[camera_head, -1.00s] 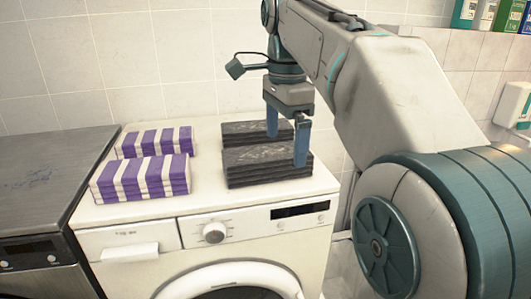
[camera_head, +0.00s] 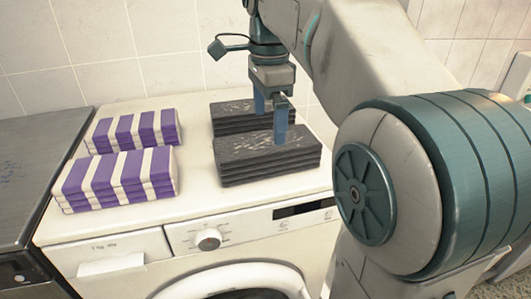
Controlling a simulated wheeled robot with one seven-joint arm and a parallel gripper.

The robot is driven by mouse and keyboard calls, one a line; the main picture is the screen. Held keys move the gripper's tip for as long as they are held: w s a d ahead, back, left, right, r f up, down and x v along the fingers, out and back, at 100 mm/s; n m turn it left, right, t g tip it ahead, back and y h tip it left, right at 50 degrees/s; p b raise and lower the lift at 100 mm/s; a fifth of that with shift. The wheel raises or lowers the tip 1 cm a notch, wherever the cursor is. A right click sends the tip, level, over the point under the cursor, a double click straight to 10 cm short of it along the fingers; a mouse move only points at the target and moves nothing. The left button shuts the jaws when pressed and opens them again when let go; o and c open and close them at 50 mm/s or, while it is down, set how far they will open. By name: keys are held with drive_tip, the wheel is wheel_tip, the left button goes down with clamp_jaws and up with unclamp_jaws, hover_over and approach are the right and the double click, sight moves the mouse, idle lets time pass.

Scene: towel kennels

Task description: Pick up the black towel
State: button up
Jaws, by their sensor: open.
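Two stacks of folded black towels lie on the white washing machine, right of its middle. The front black towel stack (camera_head: 262,162) is nearer to me, and the rear black towel stack (camera_head: 229,117) lies behind it. My gripper (camera_head: 270,123) is open and points down over the black towels. One blue finger comes down in front of the rear stack, and the other overlaps the top of the front stack. I cannot tell whether the fingers touch any towel. Nothing is held between them.
Two stacks of purple-and-white striped towels, one in front (camera_head: 118,181) and one behind (camera_head: 135,130), lie on the left of the white washing machine (camera_head: 200,204). A grey machine (camera_head: 35,150) stands to the left. A tiled wall (camera_head: 110,45) is behind.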

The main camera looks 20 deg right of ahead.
sight(267, 141)
drive_tip(key=shift+a+f+p, duration=0.2)
drive_tip(key=shift+f+p, duration=0.15)
drive_tip(key=shift+f, duration=3.65)
drive_tip(key=c, duration=0.9)
drive_tip(key=shift+r, duration=0.1)
